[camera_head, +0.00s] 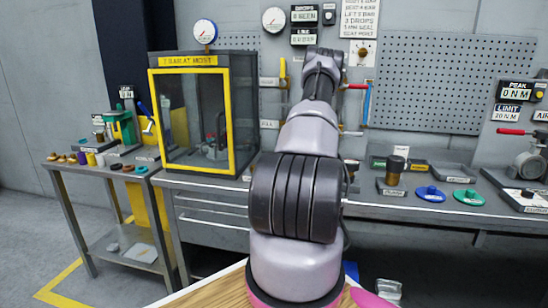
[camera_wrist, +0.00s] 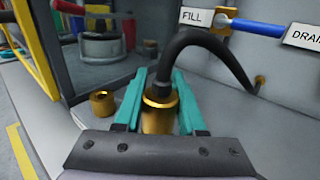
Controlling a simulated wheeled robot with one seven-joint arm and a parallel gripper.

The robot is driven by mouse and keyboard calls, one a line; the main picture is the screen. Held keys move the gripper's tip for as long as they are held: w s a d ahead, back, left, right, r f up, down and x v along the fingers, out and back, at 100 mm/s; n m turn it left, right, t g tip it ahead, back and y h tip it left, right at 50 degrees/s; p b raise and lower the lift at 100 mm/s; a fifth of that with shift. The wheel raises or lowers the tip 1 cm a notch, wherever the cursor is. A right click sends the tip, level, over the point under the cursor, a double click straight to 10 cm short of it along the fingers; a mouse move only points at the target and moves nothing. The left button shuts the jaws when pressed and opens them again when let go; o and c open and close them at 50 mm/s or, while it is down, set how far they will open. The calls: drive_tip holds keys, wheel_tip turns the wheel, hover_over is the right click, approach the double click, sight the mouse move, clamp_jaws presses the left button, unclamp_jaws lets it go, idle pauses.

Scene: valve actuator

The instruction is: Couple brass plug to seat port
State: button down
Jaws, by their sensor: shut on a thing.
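My gripper (camera_wrist: 160,88), with two teal fingers, is shut on a brass plug (camera_wrist: 159,115) in the wrist view. A thick black hose (camera_wrist: 212,40) rises from the plug and arches right to a brass fitting (camera_wrist: 260,82) on the bench. A short brass cylinder with a dark opening (camera_wrist: 102,103), possibly the seat port, stands on the grey surface left of my gripper, apart from the plug. The plug's lower end is hidden by my gripper body. In the head view my arm hides the gripper, plug and hose.
A yellow-framed test cabinet (camera_head: 203,120) stands left of my arm, with a grey device inside. FILL (camera_wrist: 195,17) and DRAIN (camera_wrist: 303,38) labels and a blue-handled part (camera_wrist: 258,28) are on the wall behind the hose. Blue (camera_head: 430,193) and green (camera_head: 468,197) discs lie at right.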

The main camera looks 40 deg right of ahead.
drive_tip(key=shift+f, duration=0.35)
drive_tip(key=shift+c, duration=2.1)
unclamp_jaws()
drive_tip(key=shift+s, duration=0.1)
drive_tip(key=v, duration=1)
drive_tip(key=shift+s, duration=0.3)
